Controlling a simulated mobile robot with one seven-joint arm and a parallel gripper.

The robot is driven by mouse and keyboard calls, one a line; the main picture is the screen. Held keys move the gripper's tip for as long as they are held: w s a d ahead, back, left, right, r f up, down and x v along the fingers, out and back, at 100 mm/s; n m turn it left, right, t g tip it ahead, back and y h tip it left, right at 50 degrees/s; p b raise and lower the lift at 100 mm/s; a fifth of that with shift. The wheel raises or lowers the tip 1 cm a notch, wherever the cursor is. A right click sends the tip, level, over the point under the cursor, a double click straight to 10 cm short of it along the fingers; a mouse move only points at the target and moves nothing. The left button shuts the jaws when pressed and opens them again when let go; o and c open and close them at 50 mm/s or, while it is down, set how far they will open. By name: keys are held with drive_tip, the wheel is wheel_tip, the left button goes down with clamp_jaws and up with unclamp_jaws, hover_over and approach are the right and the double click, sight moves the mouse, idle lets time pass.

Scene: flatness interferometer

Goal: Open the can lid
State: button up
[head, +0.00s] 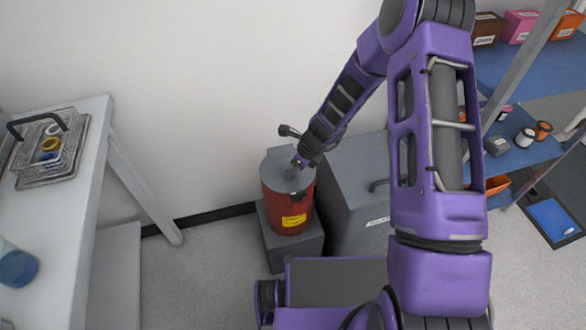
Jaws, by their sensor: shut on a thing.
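A red can (287,211) with a yellow label stands upright on a low grey block on the floor, against the back wall. Its grey lid (272,176) covers the top, and I see no clear gap between lid and can. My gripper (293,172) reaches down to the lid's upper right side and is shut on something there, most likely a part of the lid. The fingertips are small in the picture, so the exact part held is unclear. My purple arm comes in from the upper right.
A grey cabinet (352,190) with a dark handle stands just right of the can. A white table (45,225) with a wire basket (50,150) is at the left. Blue shelves (515,150) with boxes and jars are at the right. Floor left of the can is clear.

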clamp_jaws()
idle(0.8)
drive_tip(key=shift+r+p, duration=0.15)
drive_tip(key=shift+p, duration=0.15)
